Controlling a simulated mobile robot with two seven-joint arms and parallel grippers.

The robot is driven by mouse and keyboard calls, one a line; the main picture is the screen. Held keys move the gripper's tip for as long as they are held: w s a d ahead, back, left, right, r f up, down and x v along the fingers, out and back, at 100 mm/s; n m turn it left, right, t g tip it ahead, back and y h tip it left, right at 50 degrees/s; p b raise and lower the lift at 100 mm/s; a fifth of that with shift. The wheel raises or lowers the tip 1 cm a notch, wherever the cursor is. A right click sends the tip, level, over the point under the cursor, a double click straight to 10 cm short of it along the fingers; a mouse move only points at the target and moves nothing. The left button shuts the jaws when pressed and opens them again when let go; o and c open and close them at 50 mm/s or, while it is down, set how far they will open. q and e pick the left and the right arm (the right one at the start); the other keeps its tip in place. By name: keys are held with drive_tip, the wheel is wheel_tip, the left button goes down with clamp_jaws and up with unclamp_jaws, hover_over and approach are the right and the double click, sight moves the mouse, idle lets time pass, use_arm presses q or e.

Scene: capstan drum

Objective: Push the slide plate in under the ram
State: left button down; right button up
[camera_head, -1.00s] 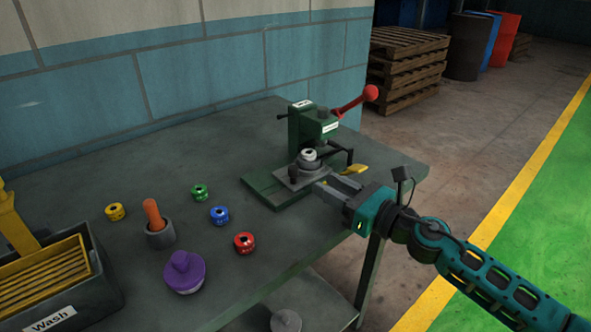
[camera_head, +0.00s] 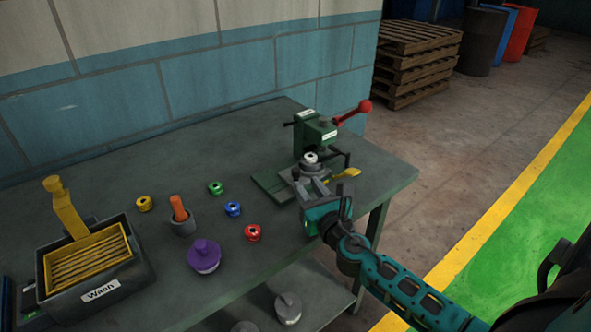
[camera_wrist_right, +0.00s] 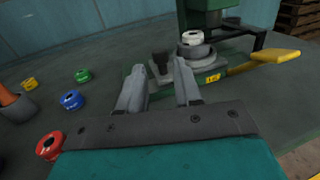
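The green press (camera_head: 314,134) stands at the table's back right, with its ram over the base. The grey slide plate (camera_wrist_right: 209,69) lies on the green base, partly out in front of the press. A white-topped grey ring part (camera_head: 311,159) sits on it. A small dark knob (camera_head: 296,173) stands up at its near left. My right gripper (camera_head: 314,188) is in front of the plate. In the right wrist view its fingers (camera_wrist_right: 160,72) are apart, with the knob (camera_wrist_right: 160,60) showing between and beyond the tips; contact cannot be told. My left gripper is not in view.
A yellow handle (camera_head: 345,175) sticks out right of the plate, and a red-knobbed lever (camera_head: 364,106) rises behind. Coloured rings, including the red one (camera_head: 252,233), a purple-lidded pot (camera_head: 204,257), a grey cup (camera_head: 182,226) and the Wash bin (camera_head: 98,292) are on the left.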

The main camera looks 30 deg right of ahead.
sight(298, 174)
drive_tip(key=w, duration=0.2)
drive_tip(key=w+d, duration=0.1)
drive_tip(key=w, duration=0.4)
drive_tip(key=shift+d, duration=0.15)
clamp_jaws()
